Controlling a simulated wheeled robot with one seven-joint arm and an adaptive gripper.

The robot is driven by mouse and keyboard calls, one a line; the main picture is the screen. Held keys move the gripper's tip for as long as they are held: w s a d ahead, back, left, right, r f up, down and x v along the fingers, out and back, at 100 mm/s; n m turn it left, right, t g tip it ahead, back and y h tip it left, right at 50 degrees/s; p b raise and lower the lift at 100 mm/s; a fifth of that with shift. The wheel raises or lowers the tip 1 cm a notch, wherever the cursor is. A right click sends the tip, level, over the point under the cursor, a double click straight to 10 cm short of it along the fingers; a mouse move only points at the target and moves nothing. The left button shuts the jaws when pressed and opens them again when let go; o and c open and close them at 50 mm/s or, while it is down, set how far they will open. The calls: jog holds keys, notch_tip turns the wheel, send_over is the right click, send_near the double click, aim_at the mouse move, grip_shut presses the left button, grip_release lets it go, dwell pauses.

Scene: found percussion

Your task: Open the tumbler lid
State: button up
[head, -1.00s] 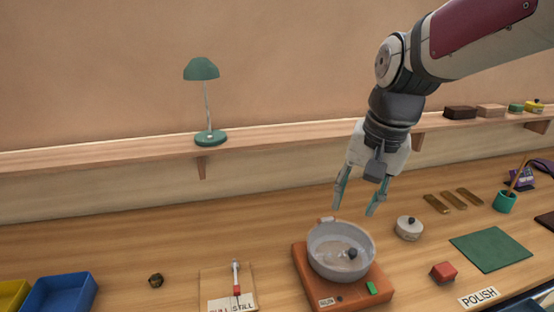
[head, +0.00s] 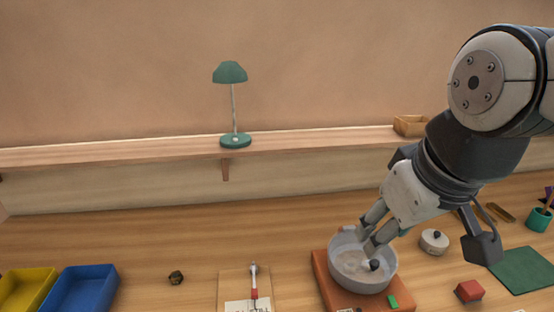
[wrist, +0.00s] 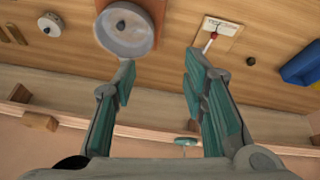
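The tumbler (head: 350,284) is a round grey drum on an orange-brown base (head: 322,272) with a small green block (head: 393,301) at its front. It also shows in the wrist view (wrist: 100,42). A dark round knob (head: 374,265) shows within its rim, right of centre; I cannot tell whether it sits on a lid or lies inside. My gripper (head: 369,238) appears over the tumbler's back right rim in the head view; contact is unclear. In the wrist view my gripper (wrist: 161,65) is open and empty, with the tumbler beyond the left fingertip.
A small pale pot with a dark knob (head: 434,241) stands to the right, with a red block (head: 468,291) and green mat (head: 524,270) nearby. A label card with a red-tipped lever (head: 254,285) is left, then a dark lump (head: 176,277) and blue tray (head: 82,292).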

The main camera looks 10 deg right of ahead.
jog(key=w+d+f+n+g, duration=0.35)
jog(key=w+d+n, duration=0.2)
jog(key=w, duration=0.35)
jog(key=n, duration=0.5)
send_near(375, 262)
jog(key=shift+g, duration=0.45)
jog(key=f, duration=0.5)
jog(key=w+f, duration=0.1)
jog(key=f, duration=0.2)
jog(key=shift+d+f, duration=0.15)
jog(key=shift+f, duration=0.15)
grip_shut()
